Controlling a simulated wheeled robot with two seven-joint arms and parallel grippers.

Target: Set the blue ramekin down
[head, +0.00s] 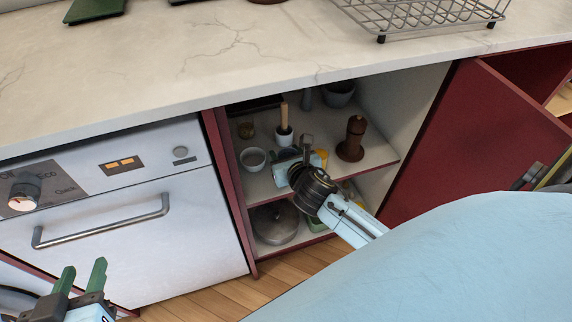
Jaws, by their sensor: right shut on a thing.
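My right gripper (298,158) reaches into the open red cabinet, over the upper shelf (377,158). My wrist hides most of its fingers. It is shut on what seems to be the blue ramekin (288,154), of which only a small grey-blue part shows at the fingers. I cannot tell whether the ramekin touches the shelf.
A small bowl (253,159), a mortar with pestle (284,136) and a brown mill (352,140) stand close around the gripper. A grey bowl (339,92) is further back. A lidded pot (275,223) sits below. The red door (480,145) stands open at right.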

